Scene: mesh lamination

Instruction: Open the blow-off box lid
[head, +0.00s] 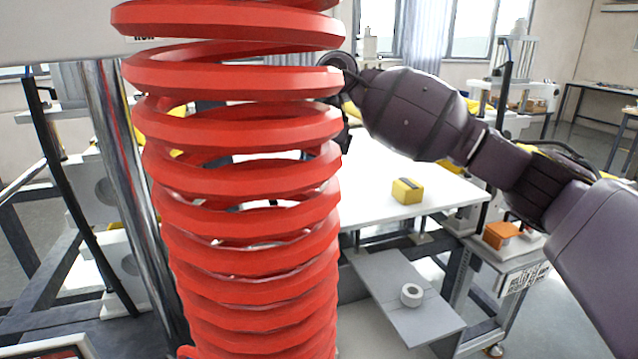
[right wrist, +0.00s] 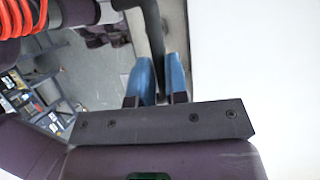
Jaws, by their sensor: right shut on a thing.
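In the right wrist view my right gripper (right wrist: 159,76) has its two blue fingers on either side of a dark, narrow bar (right wrist: 153,28), closed on it. The bar looks like a handle and runs up out of the picture. A plain white surface (right wrist: 270,80) fills the right of that view; I cannot tell whether it is the lid or a table. My left gripper is not in view.
The large red coiled hose (head: 250,205) blocks the left middle of the head view. A white table (head: 445,187) behind it carries a yellow block (head: 407,191). A grey shelf (head: 385,283) holds a white roll (head: 411,295). An orange box (head: 500,235) stands at right.

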